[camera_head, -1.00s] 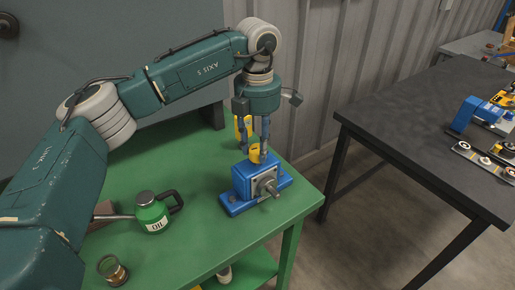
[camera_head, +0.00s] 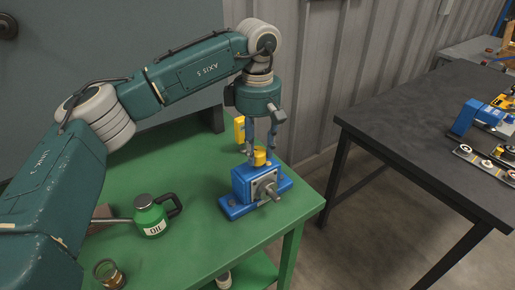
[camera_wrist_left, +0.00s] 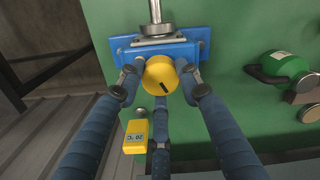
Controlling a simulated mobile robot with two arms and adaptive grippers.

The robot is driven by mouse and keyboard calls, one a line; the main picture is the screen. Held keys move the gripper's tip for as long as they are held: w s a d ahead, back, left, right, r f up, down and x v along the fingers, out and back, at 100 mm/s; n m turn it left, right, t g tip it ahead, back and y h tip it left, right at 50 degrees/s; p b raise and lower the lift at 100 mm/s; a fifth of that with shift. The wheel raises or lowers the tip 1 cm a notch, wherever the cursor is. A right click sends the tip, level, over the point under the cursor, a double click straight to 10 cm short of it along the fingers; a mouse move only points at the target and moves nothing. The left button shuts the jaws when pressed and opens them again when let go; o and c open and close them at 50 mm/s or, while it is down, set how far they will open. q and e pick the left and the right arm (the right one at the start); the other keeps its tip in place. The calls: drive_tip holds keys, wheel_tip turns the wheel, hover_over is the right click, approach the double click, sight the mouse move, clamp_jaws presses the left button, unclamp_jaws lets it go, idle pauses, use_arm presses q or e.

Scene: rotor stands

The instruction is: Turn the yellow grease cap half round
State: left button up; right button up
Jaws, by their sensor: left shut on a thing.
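The yellow grease cap (camera_head: 259,157) sits on top of the blue bearing block (camera_head: 241,190) on the green table. It shows from above in the left wrist view as a round yellow cap (camera_wrist_left: 160,74) with a dark mark near its lower edge. My left gripper (camera_head: 260,154) points straight down over the block and is shut on the cap. In the left wrist view its fingers (camera_wrist_left: 159,80) close in from both sides, with a third finger below. A metal shaft (camera_head: 270,190) sticks out of the block's front. My right gripper is not in view.
A green oil can (camera_head: 150,218) and a small brown-and-glass jar (camera_head: 109,273) stand left of the block. A yellow device (camera_head: 239,129) stands behind it and reads 20 °C in the wrist view. A black table (camera_head: 430,130) with parts is at right.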

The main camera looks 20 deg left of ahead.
sight(257, 150)
use_arm(q)
drive_tip(key=m, duration=0.4)
drive_tip(key=shift+w+r+m, duration=0.1)
drive_tip(key=shift+r+m, duration=0.1)
drive_tip(key=shift+m, duration=0.2)
idle(0.4)
drive_tip(key=o, duration=1.1)
drive_tip(key=shift+c, duration=0.2)
drive_tip(key=shift+o, duration=0.4)
drive_tip(key=shift+f, duration=0.1)
wheel_tip(257, 150, up, 12)
